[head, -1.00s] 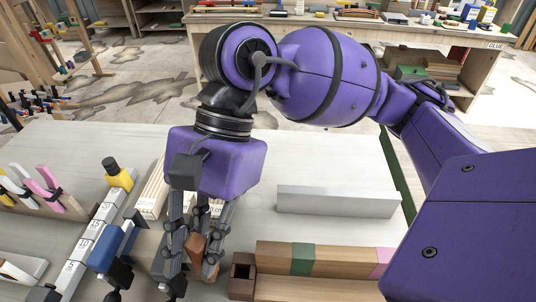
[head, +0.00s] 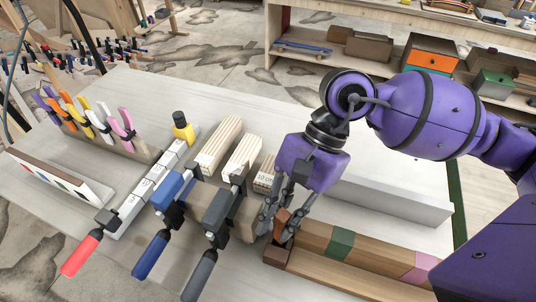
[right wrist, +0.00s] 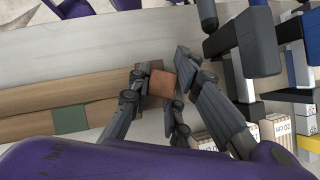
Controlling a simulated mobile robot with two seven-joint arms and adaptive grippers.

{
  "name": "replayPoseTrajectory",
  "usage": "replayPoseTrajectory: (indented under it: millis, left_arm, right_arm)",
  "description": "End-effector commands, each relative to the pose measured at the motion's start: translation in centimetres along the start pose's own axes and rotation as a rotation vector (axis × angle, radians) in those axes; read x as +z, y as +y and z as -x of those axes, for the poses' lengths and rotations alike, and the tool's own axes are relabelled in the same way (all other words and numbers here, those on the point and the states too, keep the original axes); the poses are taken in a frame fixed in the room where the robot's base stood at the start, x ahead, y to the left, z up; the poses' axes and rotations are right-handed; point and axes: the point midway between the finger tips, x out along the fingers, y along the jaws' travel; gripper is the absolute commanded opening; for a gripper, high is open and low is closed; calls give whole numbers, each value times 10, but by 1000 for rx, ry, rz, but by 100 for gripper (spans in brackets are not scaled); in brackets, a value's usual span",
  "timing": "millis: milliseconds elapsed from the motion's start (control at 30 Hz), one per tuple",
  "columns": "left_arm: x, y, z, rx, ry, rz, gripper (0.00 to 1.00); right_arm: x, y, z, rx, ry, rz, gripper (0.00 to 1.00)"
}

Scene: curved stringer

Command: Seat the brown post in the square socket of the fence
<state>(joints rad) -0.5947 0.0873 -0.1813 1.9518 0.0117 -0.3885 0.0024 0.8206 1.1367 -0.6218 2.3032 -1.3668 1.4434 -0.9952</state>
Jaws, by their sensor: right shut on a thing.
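My right gripper (head: 280,232) is shut on the reddish-brown post (head: 281,221), which it holds upright. The fence (head: 375,252) is a long wooden piece with a green band and a pink band, lying on the table. Its dark brown square socket (head: 277,257) is at the left end, just below the post in the head view. In the right wrist view the post's square top (right wrist: 162,84) shows between the fingers, overlapping the dark socket (right wrist: 146,100). The post's lower end is hidden, so I cannot tell whether it has entered the socket. My left gripper is not in view.
Clamps with blue (head: 152,252), grey and red handles stand left of the gripper. A grey bar (head: 395,202) lies behind the fence.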

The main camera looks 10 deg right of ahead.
Motion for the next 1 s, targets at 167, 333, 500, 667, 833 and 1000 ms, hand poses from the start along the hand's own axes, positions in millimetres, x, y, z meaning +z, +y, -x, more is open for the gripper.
replayPoseTrajectory:
  millis: [167,333,500,667,833,1000]
  left_arm:
    - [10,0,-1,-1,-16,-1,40]
    - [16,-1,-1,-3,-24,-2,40]
    - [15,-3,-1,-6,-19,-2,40]
    - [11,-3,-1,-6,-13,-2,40]
    - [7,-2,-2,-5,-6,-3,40]
    - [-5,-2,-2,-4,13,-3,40]
  right_arm:
    - [-3,1,-6,3,-2,-1,0]
    - [-6,0,-10,3,-2,-1,0]
    - [-7,0,-10,1,0,-1,23]
    - [-6,0,-10,0,0,-1,37]
    - [-6,0,-10,1,0,-1,37]
    - [-2,0,-3,-2,2,1,37]
